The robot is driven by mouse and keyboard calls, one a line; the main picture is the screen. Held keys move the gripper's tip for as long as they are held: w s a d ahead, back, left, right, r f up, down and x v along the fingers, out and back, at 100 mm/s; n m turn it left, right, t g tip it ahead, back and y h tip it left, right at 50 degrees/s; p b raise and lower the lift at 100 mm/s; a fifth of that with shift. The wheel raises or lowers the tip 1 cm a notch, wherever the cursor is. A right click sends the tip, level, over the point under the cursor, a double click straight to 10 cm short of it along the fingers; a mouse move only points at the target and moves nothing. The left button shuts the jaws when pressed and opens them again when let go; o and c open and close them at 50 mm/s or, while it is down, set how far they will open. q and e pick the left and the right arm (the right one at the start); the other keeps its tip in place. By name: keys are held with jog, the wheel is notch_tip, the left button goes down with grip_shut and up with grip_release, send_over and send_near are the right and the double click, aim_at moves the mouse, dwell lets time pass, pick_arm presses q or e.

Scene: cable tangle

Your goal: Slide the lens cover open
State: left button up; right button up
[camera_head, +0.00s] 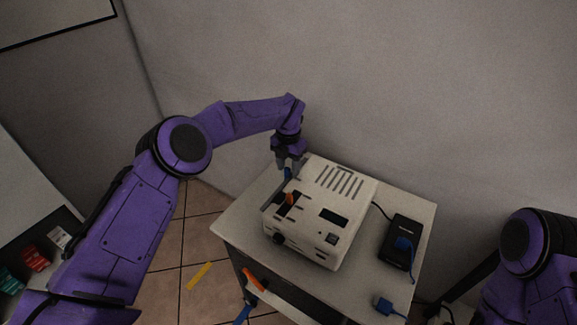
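A white projector-like box (325,213) with slots and a dark window on top stands on a small light table. A round black part (279,239), which may be the lens, shows low on its near left face. I cannot clearly make out the lens cover; a small orange piece (290,198) sits at the box's left top edge. My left gripper (289,171) points down at the box's far left corner, close to a blue piece (288,174). Its fingers are too small to tell whether they are open or touching. My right gripper is out of view; only its arm shows at the lower right.
The light table (405,204) carries a black adapter box (400,241) right of the white box, with a blue plug on it. Another blue plug (382,303) lies near the front edge. An orange piece (253,280) is below the table's left side. A wall stands behind.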

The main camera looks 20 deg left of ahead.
pick_arm(q)
notch_tip(320, 180, up, 11)
jog(key=b, duration=0.2)
jog(key=shift+f+b, duration=0.2)
jog(key=shift+b, duration=0.1)
